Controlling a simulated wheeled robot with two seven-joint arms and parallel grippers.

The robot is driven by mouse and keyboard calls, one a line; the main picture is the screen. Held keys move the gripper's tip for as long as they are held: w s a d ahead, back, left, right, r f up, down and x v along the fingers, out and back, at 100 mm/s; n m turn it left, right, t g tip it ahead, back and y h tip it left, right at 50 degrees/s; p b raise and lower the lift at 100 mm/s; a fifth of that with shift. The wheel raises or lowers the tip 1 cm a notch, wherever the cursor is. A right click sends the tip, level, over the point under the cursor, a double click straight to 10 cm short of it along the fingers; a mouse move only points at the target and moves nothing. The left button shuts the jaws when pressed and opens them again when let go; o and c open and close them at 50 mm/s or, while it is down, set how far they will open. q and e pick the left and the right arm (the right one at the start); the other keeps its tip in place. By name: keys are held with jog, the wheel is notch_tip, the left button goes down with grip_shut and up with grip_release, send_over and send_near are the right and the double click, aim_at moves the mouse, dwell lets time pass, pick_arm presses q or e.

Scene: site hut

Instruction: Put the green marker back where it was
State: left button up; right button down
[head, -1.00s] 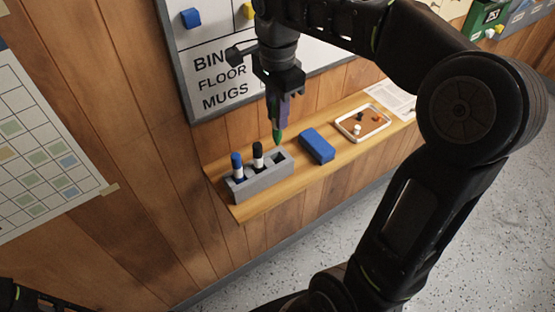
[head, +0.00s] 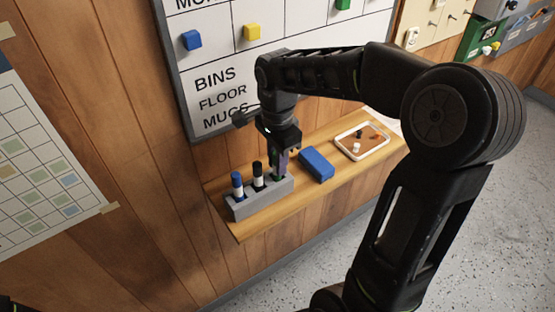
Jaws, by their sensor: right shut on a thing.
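The green marker (head: 277,176) is upright in the right-hand slot of the grey holder (head: 262,201), its lower end hidden by the holder's wall. My right gripper (head: 280,164) is shut on the marker from above and hides most of its upper part. A black marker (head: 258,176) stands in the middle slot and a blue marker (head: 237,185) in the left slot. Whether the green marker touches the slot's bottom is hidden. My left gripper is not in view.
The holder is on a wooden shelf (head: 330,178) below a whiteboard (head: 225,79). A blue eraser (head: 317,165) lies just right of the holder. A white-rimmed tray (head: 361,141) with small pieces is farther right. A paper chart (head: 40,170) hangs at left.

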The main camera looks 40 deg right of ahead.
jog(key=shift+f, duration=0.2)
jog(key=c, duration=1.3)
grip_release()
jog(key=shift+r, duration=0.1)
jog(key=shift+r, duration=0.2)
notch_tip(320, 180, up, 9)
jog(key=shift+f+b, duration=0.1)
jog(key=shift+b, duration=0.3)
notch_tip(320, 180, up, 2)
jog(key=shift+p, duration=0.85)
jog(key=shift+r+p, duration=0.4)
jog(key=shift+r, duration=0.15)
